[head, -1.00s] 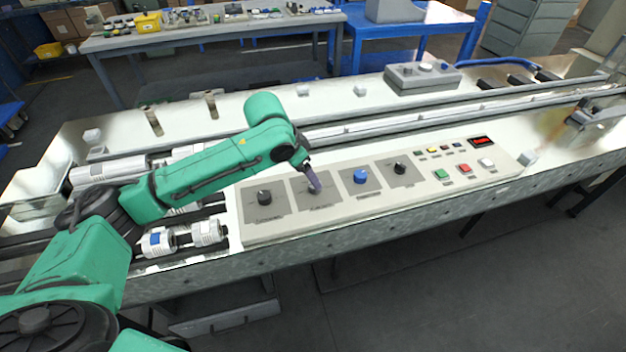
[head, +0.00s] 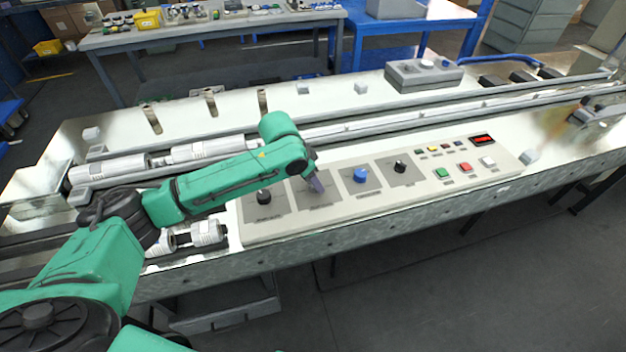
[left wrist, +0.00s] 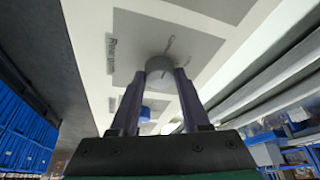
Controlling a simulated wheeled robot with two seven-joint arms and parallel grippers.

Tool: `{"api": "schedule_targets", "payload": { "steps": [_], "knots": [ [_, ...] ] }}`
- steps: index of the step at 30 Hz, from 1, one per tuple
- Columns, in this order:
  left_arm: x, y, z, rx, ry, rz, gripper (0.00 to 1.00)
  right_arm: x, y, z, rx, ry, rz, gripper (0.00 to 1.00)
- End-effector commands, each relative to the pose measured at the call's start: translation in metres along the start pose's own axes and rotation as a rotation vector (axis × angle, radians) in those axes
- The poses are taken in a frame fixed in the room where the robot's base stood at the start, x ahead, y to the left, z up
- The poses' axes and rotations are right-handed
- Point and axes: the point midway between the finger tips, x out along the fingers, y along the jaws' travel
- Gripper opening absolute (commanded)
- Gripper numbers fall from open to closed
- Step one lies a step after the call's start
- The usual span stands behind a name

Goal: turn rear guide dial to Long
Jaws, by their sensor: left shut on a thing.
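My left gripper (head: 318,186) points down at the second dial from the left on the sloped control panel (head: 335,222). In the left wrist view the gripper (left wrist: 158,78) is shut on a pale grey round dial (left wrist: 159,66), with one finger on each side. The dial stands on a dark grey square plate with small marks and a label that I cannot read clearly. In the head view the gripper hides this dial. The other dials are a black one (head: 264,196) to the left, a blue one (head: 361,175) and another black one (head: 400,166) to the right. My right gripper is not in view.
Coloured push buttons (head: 465,168) and a red display (head: 482,140) sit at the panel's right end. White rollers (head: 208,150) lie behind my left arm. A grey box with knobs (head: 423,74) stands at the back of the machine.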

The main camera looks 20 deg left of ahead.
Motion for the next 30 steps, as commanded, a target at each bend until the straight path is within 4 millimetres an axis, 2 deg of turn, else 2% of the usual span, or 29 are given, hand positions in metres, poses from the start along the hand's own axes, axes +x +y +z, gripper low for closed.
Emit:
{"api": "schedule_targets", "payload": {
  "steps": [8, 18, 23, 30],
  "knots": [
    [-0.004, -0.001, -0.002, 0.089, 0.0, 0.039, 0.0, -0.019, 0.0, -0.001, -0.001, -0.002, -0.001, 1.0],
    [-0.004, -0.003, -0.003, 0.341, 0.003, 0.145, 0.0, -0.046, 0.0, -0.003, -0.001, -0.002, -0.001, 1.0],
    [-0.001, -0.003, -0.003, 0.483, 0.004, 0.202, 0.0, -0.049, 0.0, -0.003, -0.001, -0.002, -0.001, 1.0],
    [0.001, -0.005, -0.003, 0.684, 0.005, 0.284, 0.0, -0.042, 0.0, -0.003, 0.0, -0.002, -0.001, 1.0]
  ]
}}
